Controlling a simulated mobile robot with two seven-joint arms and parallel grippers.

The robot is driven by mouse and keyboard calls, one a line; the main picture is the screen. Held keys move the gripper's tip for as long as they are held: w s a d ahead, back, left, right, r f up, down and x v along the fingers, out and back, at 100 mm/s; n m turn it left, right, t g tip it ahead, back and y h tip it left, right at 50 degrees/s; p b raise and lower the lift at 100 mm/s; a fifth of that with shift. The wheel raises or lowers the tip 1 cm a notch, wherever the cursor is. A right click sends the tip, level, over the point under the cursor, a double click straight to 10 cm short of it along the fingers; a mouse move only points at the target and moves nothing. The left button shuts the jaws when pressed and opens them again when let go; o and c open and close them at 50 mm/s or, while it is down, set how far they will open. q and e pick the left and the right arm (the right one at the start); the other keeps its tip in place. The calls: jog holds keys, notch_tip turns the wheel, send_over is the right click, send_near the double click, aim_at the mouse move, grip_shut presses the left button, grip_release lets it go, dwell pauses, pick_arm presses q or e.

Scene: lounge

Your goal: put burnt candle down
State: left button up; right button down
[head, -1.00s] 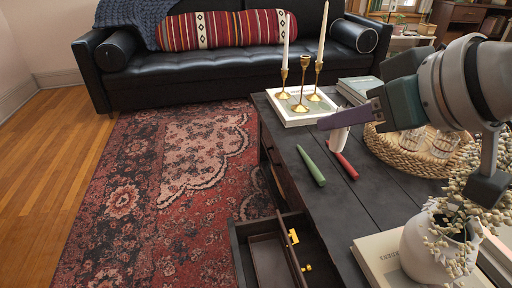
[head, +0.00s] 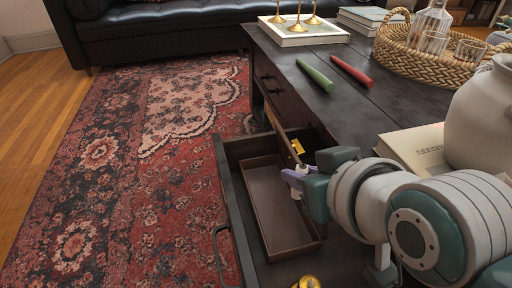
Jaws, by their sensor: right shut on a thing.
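My right gripper (head: 296,184) reaches in from the right, low over the open drawer (head: 226,160). Most of the candle is hidden by the fingers and the arm. The candle is over the right edge of a brown tray (head: 262,190) inside the drawer; I cannot tell whether it touches the tray. My left gripper is not in view.
A yellow item (head: 297,147) lies in the drawer near a narrow brown strip (head: 286,138). On the dark table (head: 380,105) are a green candle (head: 315,75), a red candle (head: 351,70), a book (head: 415,148), a white vase (head: 480,115) and a wicker tray (head: 400,60) with glassware.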

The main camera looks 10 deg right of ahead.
notch_tip(320, 180, down, 11)
jog(key=b, duration=0.6)
jog(key=shift+r, duration=0.15)
notch_tip(320, 180, down, 4)
jog(key=b, duration=0.3)
jog(key=shift+b, duration=0.4)
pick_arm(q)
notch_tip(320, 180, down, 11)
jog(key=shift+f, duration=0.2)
pick_arm(e)
jog(key=c, duration=0.8)
grip_release()
jog(key=shift+o, duration=0.2)
jog(key=shift+r, duration=0.1)
pick_arm(q)
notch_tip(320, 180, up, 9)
jog(key=p, duration=0.9)
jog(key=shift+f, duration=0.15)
pick_arm(e)
jog(key=s+d+r+g, duration=0.2)
jog(key=s+r, duration=0.4)
jog(key=s, duration=0.3)
jog(key=s+d+r+n+g, duration=0.1)
jog(key=s+d+r+g, duration=0.2)
jog(key=s+r, duration=0.3)
jog(key=s+g, duration=0.1)
jog(key=s, duration=0.3)
jog(key=shift+s+r+g+h, duration=0.3)
jog(key=shift+r+g+h, duration=0.1)
